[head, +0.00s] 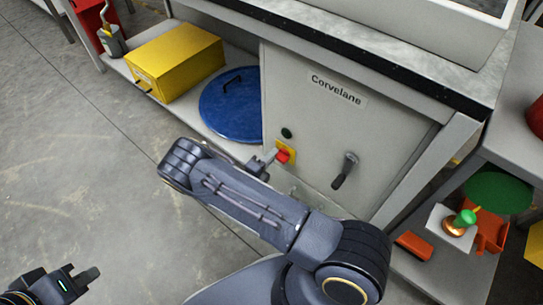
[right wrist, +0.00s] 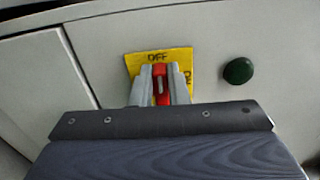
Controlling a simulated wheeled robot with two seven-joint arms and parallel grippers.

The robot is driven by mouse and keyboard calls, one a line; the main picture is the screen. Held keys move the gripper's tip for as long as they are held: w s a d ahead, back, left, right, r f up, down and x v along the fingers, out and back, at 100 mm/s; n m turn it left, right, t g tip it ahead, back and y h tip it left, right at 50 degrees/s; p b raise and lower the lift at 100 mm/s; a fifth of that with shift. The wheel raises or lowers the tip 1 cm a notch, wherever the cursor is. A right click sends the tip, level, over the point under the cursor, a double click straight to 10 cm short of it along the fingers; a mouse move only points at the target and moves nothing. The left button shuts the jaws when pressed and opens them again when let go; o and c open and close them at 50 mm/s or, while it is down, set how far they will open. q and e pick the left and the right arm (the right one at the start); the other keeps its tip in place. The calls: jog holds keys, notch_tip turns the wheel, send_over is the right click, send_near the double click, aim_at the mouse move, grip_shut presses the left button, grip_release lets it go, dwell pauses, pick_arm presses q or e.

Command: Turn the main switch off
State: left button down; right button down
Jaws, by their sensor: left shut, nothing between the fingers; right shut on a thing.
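The main switch has a red handle (head: 283,156) on a yellow plate (head: 291,155), on the grey cabinet front below a green button. In the right wrist view the red handle (right wrist: 160,86) stands between the fingers, in line with the word OFF at the plate's top (right wrist: 134,62). ON is at the plate's right side, partly hidden by a finger. My right gripper (head: 272,157) is shut on the red handle; its fingers (right wrist: 161,92) also show in the right wrist view. My left gripper (head: 88,276) is shut and empty, low at the left over the floor.
A green button (head: 286,133) and a black crank handle (head: 345,170) are on the cabinet (head: 310,120). A yellow box (head: 175,62) and blue lid (head: 232,105) are on the left shelf. A side shelf at right holds a green-knobbed item (head: 465,218). The left floor is clear.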

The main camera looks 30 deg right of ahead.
jog(key=shift+f+n, duration=0.1)
jog(key=shift+n, duration=0.2)
jog(key=c, duration=1.4)
grip_release()
jog(key=p+v, duration=0.1)
jog(key=v, duration=0.6)
jog(key=shift+s+a, duration=0.15)
jog(key=shift+a, duration=0.2)
